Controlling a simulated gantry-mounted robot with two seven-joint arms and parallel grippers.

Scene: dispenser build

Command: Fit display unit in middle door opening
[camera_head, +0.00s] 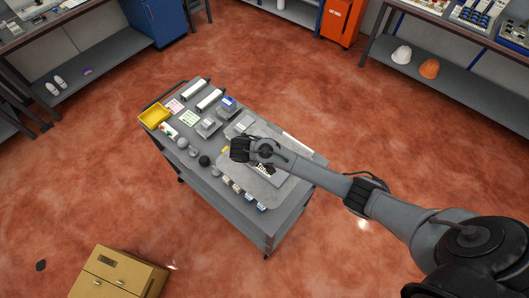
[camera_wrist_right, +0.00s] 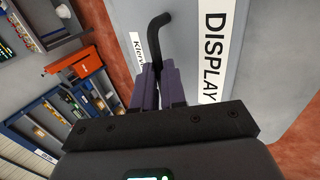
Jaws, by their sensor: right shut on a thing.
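In the right wrist view, a grey panel marked DISPLAY (camera_wrist_right: 250,55) fills the upper right, with a black curved handle (camera_wrist_right: 153,40) on its face. The fingers of my right gripper (camera_wrist_right: 158,82) are shut on the near end of this handle. In the head view my right gripper (camera_head: 240,150) is over the middle of the grey cart, and the labelled panel (camera_head: 262,180) shows partly under my arm. The arm hides much of it. I cannot make out a middle door opening. My left gripper is not in view.
The grey cart (camera_head: 225,190) carries a yellow tray (camera_head: 154,116), white boxes, cards, balls and small blue-ended parts along its edges. A tan cabinet (camera_head: 118,275) stands at the lower left. Workbenches and an orange cabinet (camera_head: 340,20) line the back.

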